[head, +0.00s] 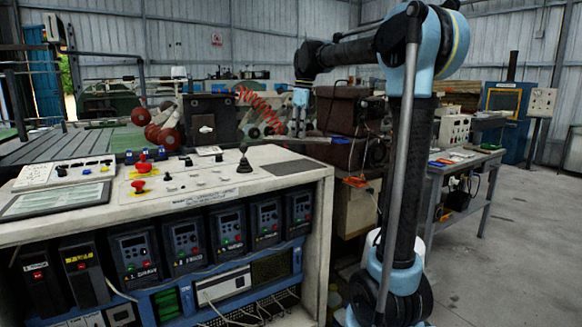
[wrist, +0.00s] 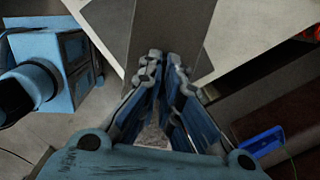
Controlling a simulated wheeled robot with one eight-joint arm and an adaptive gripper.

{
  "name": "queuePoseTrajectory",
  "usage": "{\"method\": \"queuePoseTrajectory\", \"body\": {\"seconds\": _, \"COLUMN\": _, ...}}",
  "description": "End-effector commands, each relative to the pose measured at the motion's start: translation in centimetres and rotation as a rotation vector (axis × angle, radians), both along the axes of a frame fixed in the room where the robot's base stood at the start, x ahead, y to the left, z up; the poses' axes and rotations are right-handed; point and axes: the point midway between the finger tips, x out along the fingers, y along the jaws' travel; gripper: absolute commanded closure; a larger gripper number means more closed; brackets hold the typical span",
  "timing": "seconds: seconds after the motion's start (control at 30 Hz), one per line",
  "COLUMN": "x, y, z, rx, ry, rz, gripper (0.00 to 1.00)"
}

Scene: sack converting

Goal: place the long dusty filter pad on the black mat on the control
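The long dusty filter pad, a thin grey-brown strip, shows nearly edge-on in the head view (head: 318,139). It also shows as a flat grey panel in the wrist view (wrist: 172,28). My gripper (head: 299,131) points down with its fingers nearly together on the pad; the fingertips show in the wrist view (wrist: 165,62). The pad is held above the back right of the control. The black mat (head: 290,168) lies flat and bare on the white control top, at its right end. Part of the mat shows behind the pad in the wrist view (wrist: 103,18).
The control (head: 225,185) has a black joystick (head: 244,162) left of the mat and red buttons (head: 138,186) farther left. Dark brown machinery (head: 340,110) stands behind, right of the gripper. A side table (head: 460,160) stands at the right, with open floor beyond.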

Motion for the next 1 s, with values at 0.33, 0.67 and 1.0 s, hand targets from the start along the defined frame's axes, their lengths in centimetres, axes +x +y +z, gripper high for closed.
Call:
{"method": "queuePoseTrajectory", "body": {"seconds": 0.33, "x": 0.0, "y": -0.2, "z": -4.9, "rx": 0.000, "ry": 0.000, "rz": -0.002, "gripper": 1.00}}
{"method": "queuePoseTrajectory", "body": {"seconds": 0.67, "x": 0.0, "y": -0.2, "z": -7.9, "rx": 0.000, "ry": 0.000, "rz": -0.002, "gripper": 1.00}}
{"method": "queuePoseTrajectory", "body": {"seconds": 1.0, "x": 0.0, "y": -0.2, "z": -9.4, "rx": 0.000, "ry": 0.000, "rz": -0.002, "gripper": 1.00}}
